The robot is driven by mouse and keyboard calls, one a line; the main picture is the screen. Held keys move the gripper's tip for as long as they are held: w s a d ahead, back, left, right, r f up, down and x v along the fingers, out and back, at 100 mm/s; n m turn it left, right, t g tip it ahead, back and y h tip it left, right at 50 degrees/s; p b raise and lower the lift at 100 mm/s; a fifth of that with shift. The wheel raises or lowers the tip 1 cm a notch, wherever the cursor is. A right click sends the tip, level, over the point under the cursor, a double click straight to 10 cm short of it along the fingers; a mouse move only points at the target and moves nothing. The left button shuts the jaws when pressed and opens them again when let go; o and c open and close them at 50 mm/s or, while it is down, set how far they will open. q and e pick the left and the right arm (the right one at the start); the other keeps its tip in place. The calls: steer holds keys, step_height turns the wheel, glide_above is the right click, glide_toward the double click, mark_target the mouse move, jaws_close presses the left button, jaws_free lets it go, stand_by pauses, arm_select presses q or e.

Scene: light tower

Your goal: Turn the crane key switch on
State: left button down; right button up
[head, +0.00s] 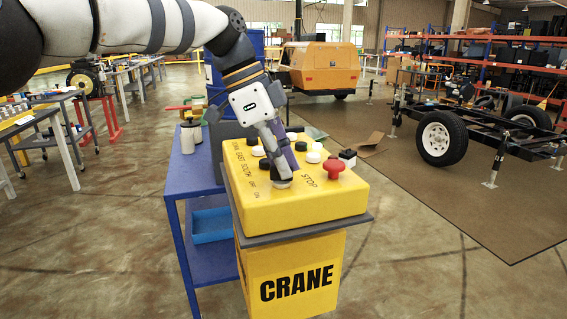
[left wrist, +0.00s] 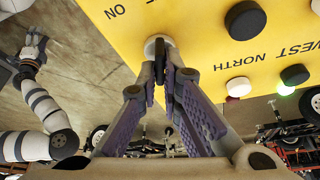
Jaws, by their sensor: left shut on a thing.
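The yellow crane control box (head: 325,201) has a key switch (head: 282,183) on its top, near the front edge. The switch shows in the left wrist view as a pale round base (left wrist: 152,45) with a dark key (left wrist: 160,58) standing from it. My left gripper (head: 279,174) points down onto the switch, and its fingertips (left wrist: 163,62) are closed around the key. The fingers hide much of the key, so I cannot tell its exact angle. The word ON is printed beside the switch.
A red stop button (head: 334,167) and several black and white buttons stand on the box top close to my gripper. A blue cart (head: 188,180) stands directly left of the box. Open floor lies in front, and a wheeled chassis (head: 480,134) stands farther right.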

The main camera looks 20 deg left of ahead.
mark_target(266, 183)
arm_select(q)
steer(key=shift+m+g, duration=0.3)
steer(key=shift+m, duration=0.5)
arm_select(e)
steer(key=shift+s+f, duration=0.35)
arm_select(q)
steer(key=c, duration=1.8)
jaws_free()
steer(key=shift+o, duration=0.2)
steer(key=shift+r, duration=0.15)
steer(key=v, duration=0.7)
steer(key=shift+a+r, duration=0.1)
steer(key=shift+a, duration=0.05)
arm_select(e)
steer(key=shift+s, duration=0.1)
